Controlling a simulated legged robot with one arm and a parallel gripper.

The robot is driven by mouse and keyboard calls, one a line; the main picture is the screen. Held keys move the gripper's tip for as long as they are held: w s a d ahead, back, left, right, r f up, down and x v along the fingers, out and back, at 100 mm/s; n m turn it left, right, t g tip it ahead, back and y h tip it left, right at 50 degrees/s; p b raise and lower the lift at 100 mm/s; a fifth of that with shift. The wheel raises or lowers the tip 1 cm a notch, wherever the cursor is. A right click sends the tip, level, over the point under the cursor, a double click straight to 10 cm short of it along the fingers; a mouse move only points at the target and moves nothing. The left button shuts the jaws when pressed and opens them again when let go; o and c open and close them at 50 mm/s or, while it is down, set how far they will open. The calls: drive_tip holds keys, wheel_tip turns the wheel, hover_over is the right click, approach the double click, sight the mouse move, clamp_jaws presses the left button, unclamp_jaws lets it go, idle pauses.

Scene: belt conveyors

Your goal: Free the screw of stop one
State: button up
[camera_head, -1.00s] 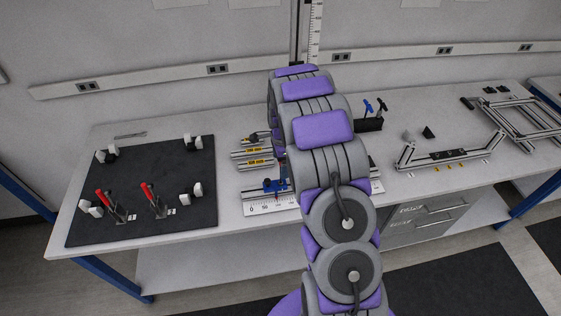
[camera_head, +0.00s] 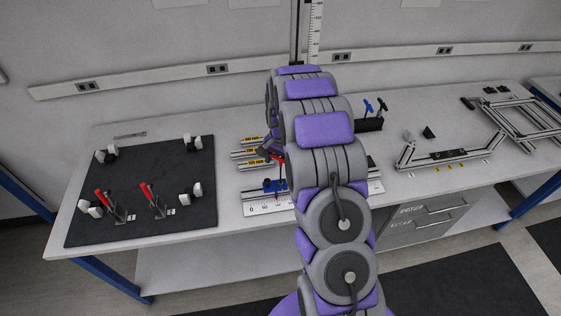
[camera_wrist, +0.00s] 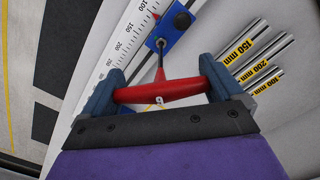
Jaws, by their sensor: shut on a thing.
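In the wrist view my gripper (camera_wrist: 160,90) is shut on the red crossbar handle (camera_wrist: 150,92) of a T-handle key, one finger at each end. The key's thin dark shaft (camera_wrist: 160,66) runs from the handle to a blue stop (camera_wrist: 170,30). Its tip meets a small pale round spot on the stop's near edge; I cannot tell whether it is seated in a screw. The blue stop (camera_head: 271,185) sits on the scaled rail (camera_head: 258,208) in the head view. The red handle (camera_head: 279,157) shows beside my arm, which hides part of the rail.
Bars labelled 150, 200 and 100 mm (camera_wrist: 255,55) lie right of the stop. A dark mat (camera_head: 150,215) with red-handled clamps (camera_head: 149,197) lies at left. A black holder (camera_head: 370,125) with blue and black handles stands behind. A metal frame (camera_head: 440,157) is at right.

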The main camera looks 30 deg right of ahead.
drive_tip(key=shift+n, duration=0.5)
drive_tip(key=n, duration=0.3)
drive_tip(key=shift+r, duration=0.9)
drive_tip(key=shift+r+p, duration=0.7)
drive_tip(key=shift+r, duration=1.8)
